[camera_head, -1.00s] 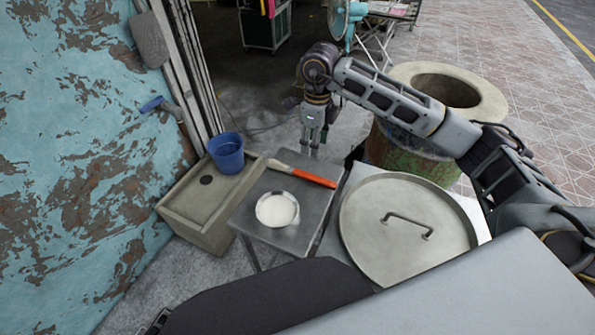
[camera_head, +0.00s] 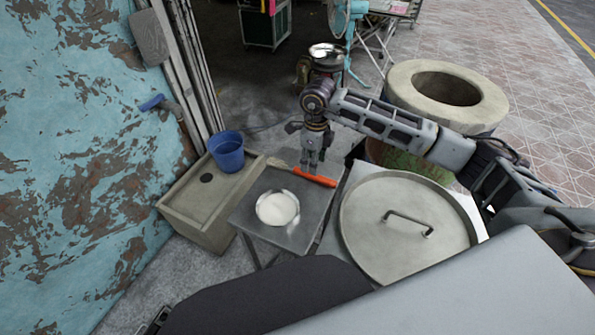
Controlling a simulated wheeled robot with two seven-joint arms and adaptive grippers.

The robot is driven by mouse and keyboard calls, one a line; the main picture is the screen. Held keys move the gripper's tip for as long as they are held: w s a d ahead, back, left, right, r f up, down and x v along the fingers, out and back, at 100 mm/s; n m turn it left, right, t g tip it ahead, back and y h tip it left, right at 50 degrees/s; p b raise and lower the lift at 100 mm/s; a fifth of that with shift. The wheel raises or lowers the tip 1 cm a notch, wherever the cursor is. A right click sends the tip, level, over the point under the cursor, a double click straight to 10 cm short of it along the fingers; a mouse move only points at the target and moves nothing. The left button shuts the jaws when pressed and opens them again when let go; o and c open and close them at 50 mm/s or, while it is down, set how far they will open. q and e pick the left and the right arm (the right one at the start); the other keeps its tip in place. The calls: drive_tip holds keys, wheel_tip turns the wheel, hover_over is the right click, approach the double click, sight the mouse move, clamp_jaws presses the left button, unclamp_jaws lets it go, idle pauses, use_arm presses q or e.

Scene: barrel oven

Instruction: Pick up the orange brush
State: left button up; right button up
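The orange brush (camera_head: 322,181) lies on the small grey metal table (camera_head: 240,217), behind a round dish. Its pale bristle end points left and its orange handle runs right toward the table edge. My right gripper (camera_head: 308,173) comes down from above, at the left part of the handle, and hides a little of it. Its fingers point down and look slightly apart. I cannot tell whether they touch the handle. My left gripper is not in view.
A round metal dish of white stuff (camera_head: 278,208) stands on the small table. A large round lid (camera_head: 369,231) lies to the right, and a clay barrel oven (camera_head: 400,85) stands behind. A blue bucket (camera_head: 227,157) sits on a stone basin (camera_head: 190,205) at the left.

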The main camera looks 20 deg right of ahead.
sight(300, 172)
drive_tip(key=shift+f, duration=0.2)
drive_tip(key=shift+s+d+f, duration=0.1)
drive_tip(key=shift+s+f, duration=0.15)
drive_tip(key=shift+f, duration=0.8)
drive_tip(key=shift+s+d+f, duration=0.1)
drive_tip(key=shift+s+f, duration=0.1)
drive_tip(key=shift+f, duration=1.3)
drive_tip(key=shift+c, duration=0.4)
clamp_jaws()
